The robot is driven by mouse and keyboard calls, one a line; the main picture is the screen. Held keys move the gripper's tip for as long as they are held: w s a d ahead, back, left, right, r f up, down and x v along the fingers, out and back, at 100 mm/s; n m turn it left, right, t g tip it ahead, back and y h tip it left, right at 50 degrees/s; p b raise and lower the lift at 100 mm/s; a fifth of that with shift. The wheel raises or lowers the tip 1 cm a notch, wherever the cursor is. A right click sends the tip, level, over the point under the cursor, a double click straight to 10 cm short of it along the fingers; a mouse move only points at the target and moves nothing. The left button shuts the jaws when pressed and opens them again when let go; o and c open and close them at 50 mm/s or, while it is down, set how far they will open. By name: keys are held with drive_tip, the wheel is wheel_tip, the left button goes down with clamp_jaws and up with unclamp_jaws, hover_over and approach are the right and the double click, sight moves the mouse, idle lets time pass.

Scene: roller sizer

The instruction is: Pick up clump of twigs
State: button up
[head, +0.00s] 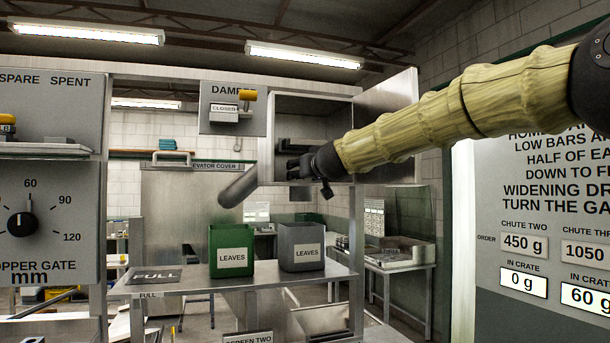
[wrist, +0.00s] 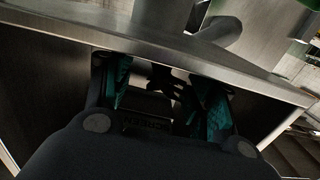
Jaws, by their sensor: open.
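My gripper (head: 303,168) is in front of an open grey cabinet in the head view, at the end of my sleeved arm. In the wrist view my gripper (wrist: 163,88) has its two teal-padded fingers apart. A small dark, jagged shape shows between and beyond the fingers there, near a metal edge. It may be the clump of twigs, but it is too dark to tell, and I cannot tell whether the fingers touch it. No clump of twigs is clear in the head view.
A grey cylinder (head: 238,188) hangs left of the gripper.

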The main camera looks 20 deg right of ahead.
drive_tip(key=shift+a, duration=0.1)
drive_tip(key=c, duration=0.9)
drive_tip(key=shift+o, duration=0.2)
drive_tip(key=shift+r, duration=0.1)
